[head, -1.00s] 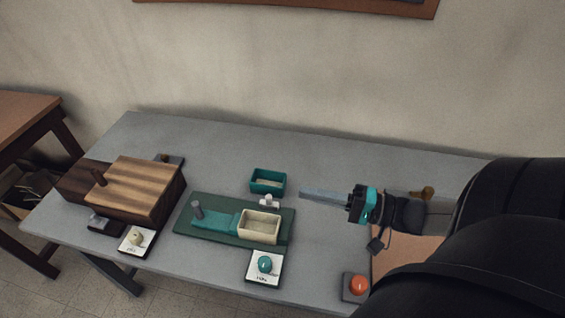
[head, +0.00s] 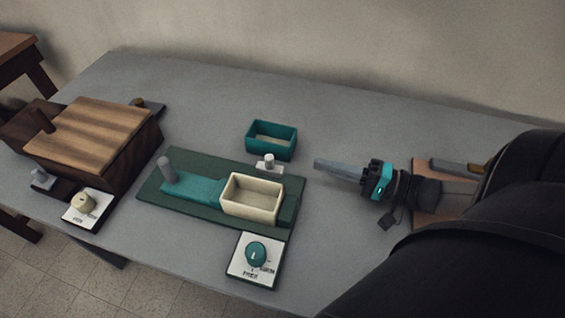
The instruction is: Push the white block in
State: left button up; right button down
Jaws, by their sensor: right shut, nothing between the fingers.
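My left gripper is not in view.
The green board also bears a teal strip (head: 205,191) and a grey post (head: 168,169). A teal knob on a white plate (head: 241,268) stands in front. A wooden box (head: 97,135) and a cream knob (head: 84,202) are at left. The grey table behind is mostly clear.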

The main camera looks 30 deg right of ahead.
aim_at(276, 171)
jog(key=shift+w+f, duration=0.1)
jog(key=shift+f, duration=0.35)
jog(key=shift+w+a+b, duration=0.2)
jog(key=shift+w+b, duration=0.05)
jog(key=shift+b, duration=0.05)
jog(key=b+x, duration=0.2)
jog(key=x, duration=0.5)
jog(key=shift+s, duration=0.1)
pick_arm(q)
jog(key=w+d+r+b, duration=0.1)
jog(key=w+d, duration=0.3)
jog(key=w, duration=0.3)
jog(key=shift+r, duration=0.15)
pick_arm(e)
jog(key=shift+x, duration=1.25)
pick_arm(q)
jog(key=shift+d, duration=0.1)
